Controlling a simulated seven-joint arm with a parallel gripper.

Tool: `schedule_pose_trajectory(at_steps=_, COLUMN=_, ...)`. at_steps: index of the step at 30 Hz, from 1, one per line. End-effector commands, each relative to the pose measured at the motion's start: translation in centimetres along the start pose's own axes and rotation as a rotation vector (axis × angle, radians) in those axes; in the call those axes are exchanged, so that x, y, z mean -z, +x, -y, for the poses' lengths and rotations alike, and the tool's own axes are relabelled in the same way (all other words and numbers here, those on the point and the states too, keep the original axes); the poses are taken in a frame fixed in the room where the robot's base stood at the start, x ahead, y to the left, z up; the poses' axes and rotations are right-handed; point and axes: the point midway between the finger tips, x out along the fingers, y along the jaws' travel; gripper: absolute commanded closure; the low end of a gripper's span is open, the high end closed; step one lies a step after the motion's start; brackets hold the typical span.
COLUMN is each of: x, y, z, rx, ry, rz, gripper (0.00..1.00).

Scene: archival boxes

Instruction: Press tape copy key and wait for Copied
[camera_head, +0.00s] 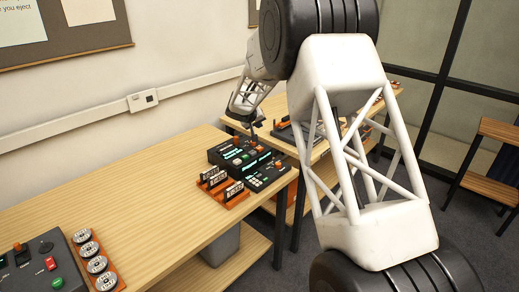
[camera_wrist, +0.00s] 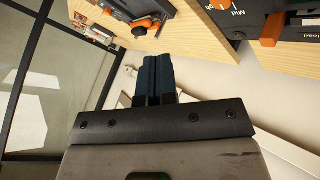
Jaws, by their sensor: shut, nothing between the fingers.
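A black two-part tape machine (camera_head: 238,152) with lit green displays and several keys stands on the wooden table. Its lower panel (camera_head: 268,174) has a green key and smaller keys. I cannot read which one is the copy key, or whether a display shows Copied. My gripper (camera_head: 254,125) is above the back right of the machine, apart from its front keys as far as I can tell. In the wrist view my gripper (camera_wrist: 158,64) is shut and empty, its dark fingers together. Part of a black device with an orange knob (camera_wrist: 219,4) and white lettering shows at the upper right there.
An orange rack of cassettes (camera_head: 232,194) stands in front of the machine. Another black device with red and green buttons (camera_head: 40,268) and an orange tray of reels (camera_head: 96,262) are at the near left. The table (camera_head: 140,190) is clear between them. A second table (camera_head: 312,152) stands behind.

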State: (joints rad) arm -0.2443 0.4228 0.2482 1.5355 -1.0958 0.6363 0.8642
Motion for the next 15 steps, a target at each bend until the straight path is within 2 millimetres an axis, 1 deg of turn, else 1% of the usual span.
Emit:
schedule_pose_trajectory(at_steps=8, x=-1.1, y=1.5, z=1.1, rx=0.001, ry=-0.001, rz=0.001, gripper=1.0)
schedule_pose_trajectory(at_steps=15, x=-2.3, y=3.2, z=2.3, rx=0.0, ry=0.0, rz=0.001, gripper=1.0)
